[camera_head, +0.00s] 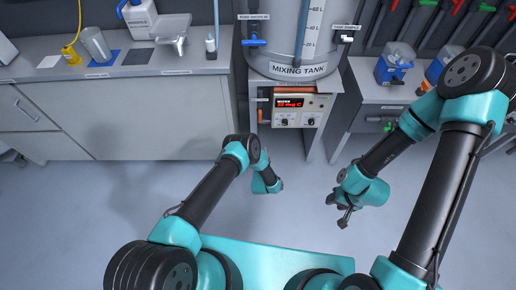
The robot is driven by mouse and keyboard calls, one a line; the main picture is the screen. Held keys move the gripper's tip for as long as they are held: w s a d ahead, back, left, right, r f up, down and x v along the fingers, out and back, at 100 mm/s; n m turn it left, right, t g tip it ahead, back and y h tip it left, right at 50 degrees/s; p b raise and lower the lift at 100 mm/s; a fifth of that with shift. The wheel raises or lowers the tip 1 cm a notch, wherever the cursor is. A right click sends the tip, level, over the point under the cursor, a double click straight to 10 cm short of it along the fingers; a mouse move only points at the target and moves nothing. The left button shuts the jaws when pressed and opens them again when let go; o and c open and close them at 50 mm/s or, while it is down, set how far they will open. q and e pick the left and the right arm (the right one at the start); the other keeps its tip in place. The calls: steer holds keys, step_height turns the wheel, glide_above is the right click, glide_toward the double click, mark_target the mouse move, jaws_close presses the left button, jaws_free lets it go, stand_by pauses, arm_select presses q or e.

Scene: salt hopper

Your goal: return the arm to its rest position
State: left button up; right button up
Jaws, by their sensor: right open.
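My right gripper (338,211) hangs over the open floor in front of the mixing tank's control box, to the right of the picture's middle. Its dark fingers are open, with nothing between them. It touches nothing. My left arm reaches up from the lower left and ends in a teal wrist near the middle of the picture, below the control box. The fingers of my left gripper do not show.
The mixing tank (292,52) stands at the back centre, above a control box (289,109) with a red display. A left bench (45,72) holds a beaker (96,45) and a scoop-like clear container (174,28). Blue container (393,68) stands on the right bench. Floor between is clear.

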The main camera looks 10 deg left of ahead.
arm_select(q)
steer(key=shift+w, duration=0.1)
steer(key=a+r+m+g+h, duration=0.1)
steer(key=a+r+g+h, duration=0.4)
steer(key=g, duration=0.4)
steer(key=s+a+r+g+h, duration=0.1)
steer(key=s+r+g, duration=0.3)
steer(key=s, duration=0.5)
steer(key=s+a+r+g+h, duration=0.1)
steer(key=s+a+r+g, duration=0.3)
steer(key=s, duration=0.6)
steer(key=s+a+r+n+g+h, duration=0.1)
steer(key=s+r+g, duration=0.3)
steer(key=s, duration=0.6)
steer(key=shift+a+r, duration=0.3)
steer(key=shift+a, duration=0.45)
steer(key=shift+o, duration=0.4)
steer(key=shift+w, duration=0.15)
